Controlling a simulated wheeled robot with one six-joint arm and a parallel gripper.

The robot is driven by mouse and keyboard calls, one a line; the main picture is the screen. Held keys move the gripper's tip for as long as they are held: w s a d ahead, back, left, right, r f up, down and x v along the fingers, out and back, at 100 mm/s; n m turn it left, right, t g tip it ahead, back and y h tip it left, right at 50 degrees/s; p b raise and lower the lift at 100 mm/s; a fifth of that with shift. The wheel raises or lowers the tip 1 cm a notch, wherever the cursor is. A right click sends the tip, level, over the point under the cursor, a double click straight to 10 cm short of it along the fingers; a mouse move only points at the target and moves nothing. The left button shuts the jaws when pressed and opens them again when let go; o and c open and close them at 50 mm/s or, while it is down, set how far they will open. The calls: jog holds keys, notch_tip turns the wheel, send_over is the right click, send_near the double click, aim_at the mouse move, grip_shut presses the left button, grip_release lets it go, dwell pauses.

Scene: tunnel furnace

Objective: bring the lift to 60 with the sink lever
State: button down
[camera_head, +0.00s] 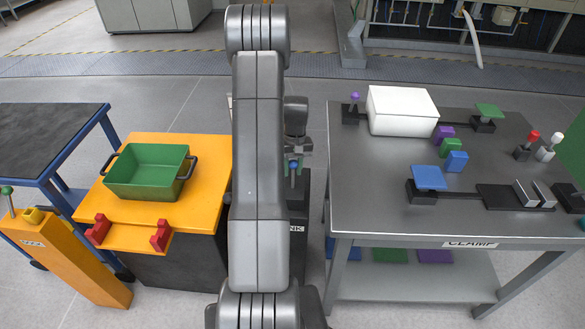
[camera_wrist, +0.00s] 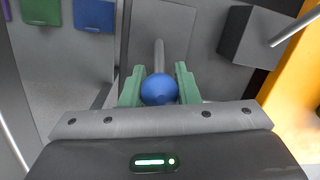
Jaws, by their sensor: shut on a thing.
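The sink lever's blue ball knob (camera_wrist: 158,91) sits between the two green fingers of my gripper (camera_wrist: 160,78) in the wrist view, and the fingers are shut on it. A grey rod (camera_wrist: 158,54) runs from the knob. In the head view the blue knob (camera_head: 293,166) shows just right of my arm, under the gripper (camera_head: 293,160). A label ending in "NK" (camera_head: 297,229) is partly hidden by my arm. The lift appears to be the orange platform (camera_head: 212,165), with a green bin (camera_head: 145,184) on it. No height reading is legible.
An orange post (camera_head: 75,262) with a green-knobbed lever (camera_head: 8,198) stands at left, by a blue-framed table (camera_head: 45,140). At right, a grey clamp table (camera_head: 370,215) holds a white box (camera_head: 402,112) and several coloured blocks. Open floor lies behind.

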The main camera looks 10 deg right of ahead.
dwell(0.3)
jog(key=c, duration=1.1)
grip_release()
jog(key=shift+d+f, duration=0.1)
notch_tip(320, 180, up, 14)
jog(key=w+d+p, duration=0.1)
jog(key=shift+w, duration=0.25)
jog(key=shift+f, duration=0.15)
jog(key=f, duration=0.4)
jog(key=s+f, duration=0.1)
jog(key=f, duration=0.4)
jog(key=a+f+b, duration=0.1)
jog(key=f, duration=0.3)
jog(key=shift+s+f, duration=0.3)
jog(key=shift+r, duration=0.15)
